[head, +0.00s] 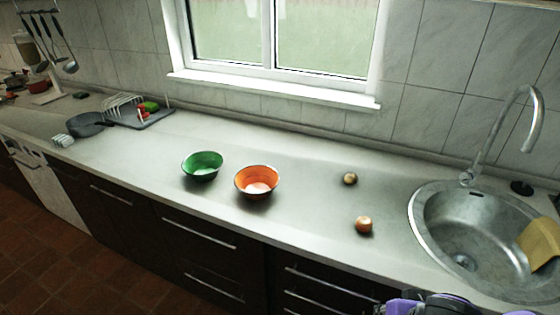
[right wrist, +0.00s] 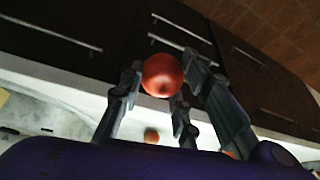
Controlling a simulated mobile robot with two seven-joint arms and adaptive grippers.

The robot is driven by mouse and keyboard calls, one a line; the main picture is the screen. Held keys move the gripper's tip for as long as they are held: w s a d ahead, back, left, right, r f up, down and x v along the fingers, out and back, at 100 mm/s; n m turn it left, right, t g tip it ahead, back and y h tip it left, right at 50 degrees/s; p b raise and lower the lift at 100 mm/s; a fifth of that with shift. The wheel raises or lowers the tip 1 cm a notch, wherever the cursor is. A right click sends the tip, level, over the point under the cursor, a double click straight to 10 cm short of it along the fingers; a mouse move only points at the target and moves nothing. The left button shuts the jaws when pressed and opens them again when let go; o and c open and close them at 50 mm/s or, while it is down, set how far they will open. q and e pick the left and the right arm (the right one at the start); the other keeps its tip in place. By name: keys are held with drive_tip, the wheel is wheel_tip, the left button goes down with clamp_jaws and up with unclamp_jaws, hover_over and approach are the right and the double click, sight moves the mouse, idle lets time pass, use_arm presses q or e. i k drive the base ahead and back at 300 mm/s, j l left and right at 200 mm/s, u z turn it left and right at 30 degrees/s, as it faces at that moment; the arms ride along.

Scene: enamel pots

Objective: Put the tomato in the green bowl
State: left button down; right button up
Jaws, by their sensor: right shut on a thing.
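The red tomato (right wrist: 162,75) is between the fingers of my right gripper (right wrist: 165,85) in the right wrist view. The gripper is shut on it, in front of dark cabinet fronts. The tomato does not show in the head view, where only a purple part of my right arm shows at the bottom edge. The green bowl (head: 203,167) stands upright on the counter, left of centre, and looks empty. It is well to the left of my right arm. My left gripper is not in view.
An orange bowl (head: 257,182) stands close right of the green one. Two round items, a brownish one (head: 350,179) and an orange-brown one (head: 364,225), lie on the counter (head: 310,215). A sink (head: 465,235) with a tall tap is at right. A dish rack (head: 128,110) stands at the back left.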

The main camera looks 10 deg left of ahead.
sight(204, 169)
drive_tip(key=i+j, duration=0.1)
drive_tip(key=j, duration=0.3)
drive_tip(key=i+j, duration=0.1)
drive_tip(key=j, duration=0.65)
drive_tip(key=i+j, duration=0.15)
drive_tip(key=j, duration=0.2)
drive_tip(key=i+j, duration=0.1)
drive_tip(key=j, duration=0.3)
drive_tip(key=u, duration=0.05)
